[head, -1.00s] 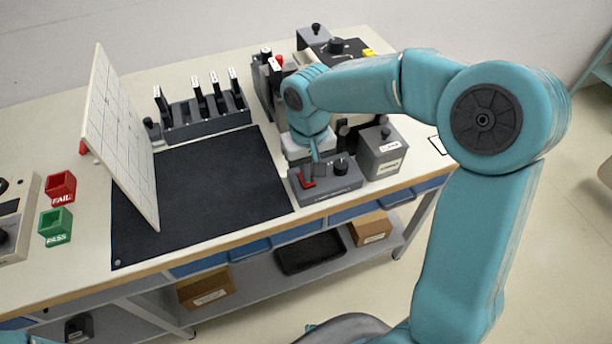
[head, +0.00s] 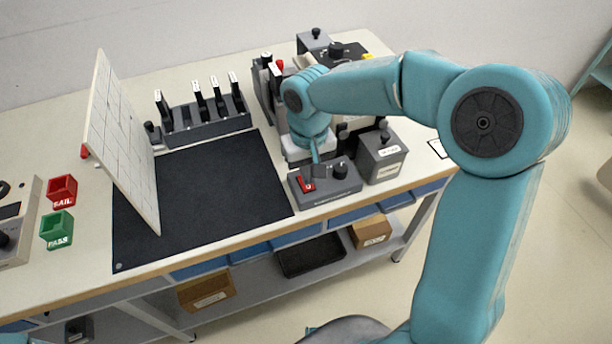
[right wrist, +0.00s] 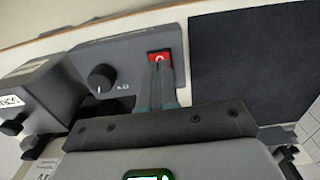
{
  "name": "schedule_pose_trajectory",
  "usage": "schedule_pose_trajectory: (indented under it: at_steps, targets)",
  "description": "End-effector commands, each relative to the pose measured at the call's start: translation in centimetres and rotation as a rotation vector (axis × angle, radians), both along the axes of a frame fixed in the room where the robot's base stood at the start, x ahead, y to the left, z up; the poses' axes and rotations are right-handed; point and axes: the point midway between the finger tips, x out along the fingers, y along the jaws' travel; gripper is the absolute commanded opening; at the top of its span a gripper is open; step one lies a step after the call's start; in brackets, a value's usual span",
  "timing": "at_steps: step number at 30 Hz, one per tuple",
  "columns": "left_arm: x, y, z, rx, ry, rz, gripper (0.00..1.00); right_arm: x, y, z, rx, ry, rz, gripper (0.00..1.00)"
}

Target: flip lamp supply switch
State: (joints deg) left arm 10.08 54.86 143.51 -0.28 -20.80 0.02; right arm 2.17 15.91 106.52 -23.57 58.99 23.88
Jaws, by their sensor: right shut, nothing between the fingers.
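The lamp supply (head: 322,192) is a grey box with a sloped top at the bench's front edge. It carries a red rocker switch (head: 306,185) on the left and a black knob (head: 340,168) on the right. In the right wrist view the red switch (right wrist: 159,56) shows a white mark, and the knob (right wrist: 101,78) is to its left. My right gripper (head: 317,170) is shut and empty over the box, right beside the switch. Its fingertips (right wrist: 158,70) overlap the switch's lower edge in the right wrist view; I cannot tell whether they touch. My left gripper is not in view.
A grey box with a black knob (head: 382,155) stands close to the right of the supply. A rack (head: 205,128) stands behind the mat.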

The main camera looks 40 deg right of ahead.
Motion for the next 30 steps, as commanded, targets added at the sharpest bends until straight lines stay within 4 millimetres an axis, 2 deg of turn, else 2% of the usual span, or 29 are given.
schedule_pose_trajectory:
  at_steps: [1, 16, 30]
  targets:
    - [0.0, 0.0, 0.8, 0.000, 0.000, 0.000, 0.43, 0.0, 0.0, 0.9, 0.000, -0.001, 0.000, 0.00]
    - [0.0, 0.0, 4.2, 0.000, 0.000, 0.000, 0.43, 0.0, 0.0, 5.2, 0.001, 0.000, 0.001, 0.00]
    - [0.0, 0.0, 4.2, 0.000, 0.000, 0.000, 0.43, 0.0, 0.0, 5.3, 0.000, 0.000, 0.000, 0.00]
